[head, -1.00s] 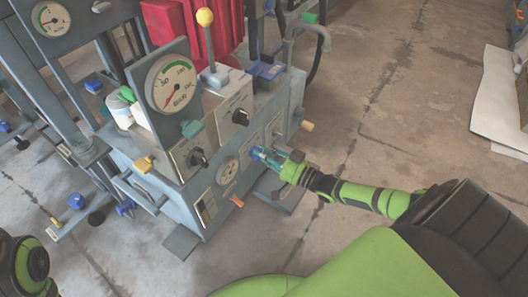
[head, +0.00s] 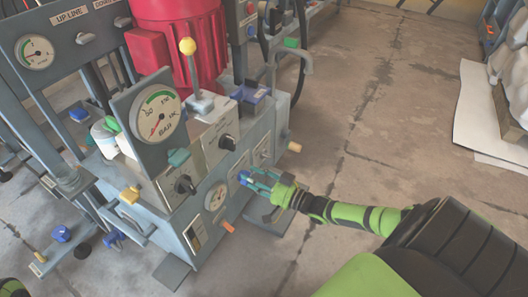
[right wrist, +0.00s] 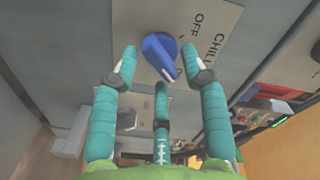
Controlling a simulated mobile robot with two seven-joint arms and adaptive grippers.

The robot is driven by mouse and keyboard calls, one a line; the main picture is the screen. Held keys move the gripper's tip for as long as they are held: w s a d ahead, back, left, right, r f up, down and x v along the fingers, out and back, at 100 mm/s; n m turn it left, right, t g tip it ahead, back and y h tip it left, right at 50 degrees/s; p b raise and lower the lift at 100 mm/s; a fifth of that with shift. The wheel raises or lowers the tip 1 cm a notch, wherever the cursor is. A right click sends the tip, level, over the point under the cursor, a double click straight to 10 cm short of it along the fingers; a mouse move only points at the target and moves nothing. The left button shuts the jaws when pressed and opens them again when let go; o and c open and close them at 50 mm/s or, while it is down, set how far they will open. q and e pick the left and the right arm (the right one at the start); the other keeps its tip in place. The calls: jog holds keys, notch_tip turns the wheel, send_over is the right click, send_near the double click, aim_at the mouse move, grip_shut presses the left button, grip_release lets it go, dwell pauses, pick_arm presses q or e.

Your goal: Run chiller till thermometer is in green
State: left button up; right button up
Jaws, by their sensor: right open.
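The blue chiller knob (right wrist: 160,56) sits on a pale plate (right wrist: 205,30) lettered "CHILL" and "OFF" in the right wrist view. My right gripper (right wrist: 160,68) is open, its teal fingers spread on either side of and below the knob. I cannot tell whether they touch it. In the head view my right gripper (head: 256,179) is at the machine's front panel, covering part of the knob. My left gripper is out of view.
A large BAR gauge (head: 157,116) stands above black knobs (head: 185,185) on the machine. A yellow-topped lever (head: 188,47) rises behind them. An orange peg (head: 229,226) and a tan peg (head: 294,147) jut from the machine. Bare floor (head: 370,110) lies to the right.

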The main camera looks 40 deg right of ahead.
jog(key=v, duration=1.1)
jog(key=shift+s, duration=0.25)
